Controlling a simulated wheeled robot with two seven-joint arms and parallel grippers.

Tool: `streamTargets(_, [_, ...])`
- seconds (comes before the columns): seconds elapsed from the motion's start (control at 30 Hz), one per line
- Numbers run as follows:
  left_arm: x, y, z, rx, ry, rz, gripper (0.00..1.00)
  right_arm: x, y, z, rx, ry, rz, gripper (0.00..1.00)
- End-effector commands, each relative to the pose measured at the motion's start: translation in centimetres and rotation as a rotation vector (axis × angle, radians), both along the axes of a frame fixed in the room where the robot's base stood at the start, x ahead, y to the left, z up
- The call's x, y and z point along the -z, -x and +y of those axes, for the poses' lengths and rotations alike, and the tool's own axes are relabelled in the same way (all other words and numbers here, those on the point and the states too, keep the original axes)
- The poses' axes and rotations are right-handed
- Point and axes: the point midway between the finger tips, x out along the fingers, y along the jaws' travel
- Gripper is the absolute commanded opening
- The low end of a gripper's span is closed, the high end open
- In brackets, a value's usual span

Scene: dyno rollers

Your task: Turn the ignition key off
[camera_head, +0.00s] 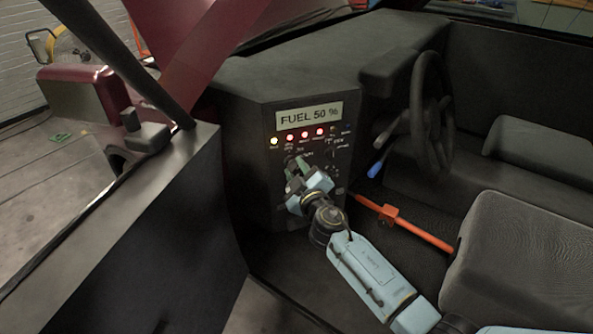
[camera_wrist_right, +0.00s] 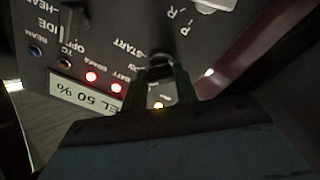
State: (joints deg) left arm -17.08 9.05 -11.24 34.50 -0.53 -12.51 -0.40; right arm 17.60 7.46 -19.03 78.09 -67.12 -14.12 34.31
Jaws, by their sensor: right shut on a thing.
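The dark dash panel (camera_head: 268,178) faces me in the head view and carries the ignition switch. My right gripper (camera_head: 294,167) reaches its left part, below the row of lamps. In the right wrist view the two greenish fingers (camera_wrist_right: 160,78) are closed on a small dark piece, the ignition key (camera_wrist_right: 158,66), beside the printed START label (camera_wrist_right: 130,48). The fingers hide most of the key, so its exact angle is hard to tell. My left gripper is not in view.
The FUEL 50 % display (camera_head: 309,115) sits above the lamps. A black knob (camera_wrist_right: 70,17) is on the panel. The steering wheel (camera_head: 431,115) and an orange lever (camera_head: 405,222) are to the right. The open door (camera_head: 150,230) stands to the left.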

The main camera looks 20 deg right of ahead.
Motion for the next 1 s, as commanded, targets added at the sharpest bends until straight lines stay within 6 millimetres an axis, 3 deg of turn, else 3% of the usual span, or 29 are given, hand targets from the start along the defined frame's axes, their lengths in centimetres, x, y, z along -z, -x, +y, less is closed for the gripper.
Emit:
streamTargets(0.37, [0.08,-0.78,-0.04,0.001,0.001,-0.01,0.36,-0.04,0.0,0.0,0.0,0.083,-0.006,0.06])
streamTargets(1.0, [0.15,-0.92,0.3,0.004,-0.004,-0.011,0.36,-0.21,-0.03,0.06,0.0,0.588,-0.032,0.06])
